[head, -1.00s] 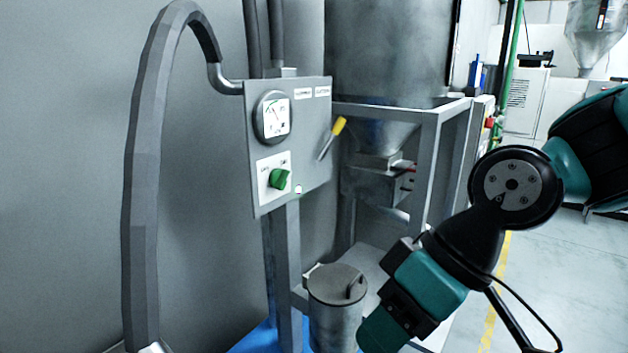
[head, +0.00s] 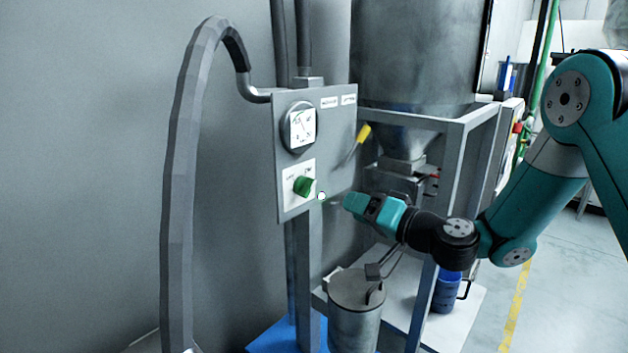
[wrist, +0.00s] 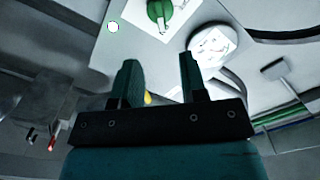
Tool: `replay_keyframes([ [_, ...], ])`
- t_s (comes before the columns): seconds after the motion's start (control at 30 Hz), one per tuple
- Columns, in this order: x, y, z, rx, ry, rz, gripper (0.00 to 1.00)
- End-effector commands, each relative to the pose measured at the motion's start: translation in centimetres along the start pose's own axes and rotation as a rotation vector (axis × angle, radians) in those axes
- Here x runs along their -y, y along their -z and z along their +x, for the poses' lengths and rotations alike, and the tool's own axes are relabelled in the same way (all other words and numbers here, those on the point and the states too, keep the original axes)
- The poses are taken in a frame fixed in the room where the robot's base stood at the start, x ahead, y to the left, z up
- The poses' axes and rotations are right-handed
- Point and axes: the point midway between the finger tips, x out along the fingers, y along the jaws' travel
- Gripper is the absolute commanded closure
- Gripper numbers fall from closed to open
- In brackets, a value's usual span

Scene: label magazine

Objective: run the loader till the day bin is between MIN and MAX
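The grey control panel (head: 338,165) carries a round gauge (head: 300,127) and, below it, a green knob (head: 304,186) on a white plate. A large grey hopper (head: 415,55) stands behind. I cannot see MIN or MAX marks; the gauge scale is unreadable.
A yellow-handled lever (head: 363,134) sits at the panel's right edge. A lidded metal canister (head: 354,315) stands below my gripper. A grey frame (head: 456,150) surrounds the hopper's cone. A thick hose (head: 180,200) arches on the left. A blue container (head: 445,292) stands low right.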

Motion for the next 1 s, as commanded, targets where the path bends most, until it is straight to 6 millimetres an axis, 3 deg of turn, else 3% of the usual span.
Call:
replay_keyframes([
  [0.3, 0.5, 0.2, 7.3, 0.004, 0.003, 0.000, 0.61],
  [0.5, 0.2, 0.1, 10.4, 0.004, 0.001, -0.001, 0.61],
  [0.7, 0.1, -0.1, 11.6, 0.002, 0.000, 0.000, 0.61],
  [0.97, 0.0, -0.1, 11.6, 0.002, 0.000, 0.001, 0.61],
  [1.0, 0.0, -0.1, 11.6, 0.002, 0.000, 0.001, 0.70],
])
